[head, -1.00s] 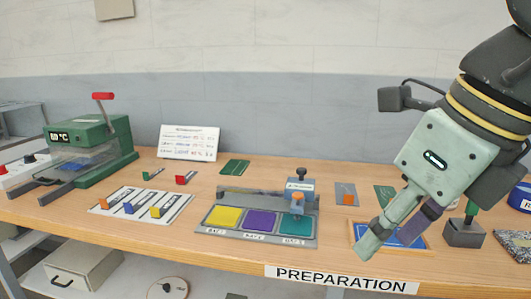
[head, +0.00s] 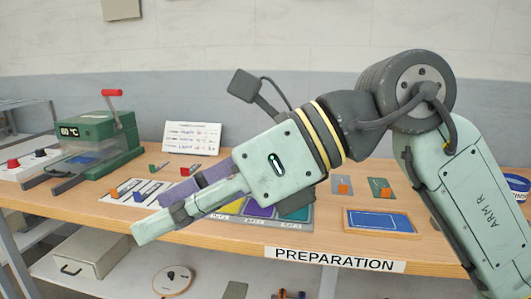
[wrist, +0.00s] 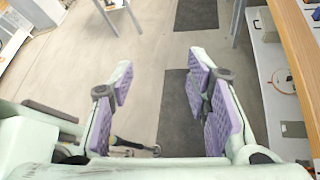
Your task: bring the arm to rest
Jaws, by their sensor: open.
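My gripper (head: 156,212) reaches to the lower left across the front of the bench in the head view. Its fingers are apart with nothing between them. In the wrist view the open purple-padded fingers (wrist: 160,72) point out over the grey floor, with the bench edge (wrist: 298,60) to their right. My arm comes in from the right of the head view and crosses in front of the tray with yellow, purple and green pads (head: 262,222), hiding much of it.
A green press (head: 95,140) with a red-handled lever and a 60 °C display stands at the left. A white card (head: 192,138) leans behind. A blue-filled wooden tray (head: 382,221) lies right. Grey mats (wrist: 180,110) lie on the floor.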

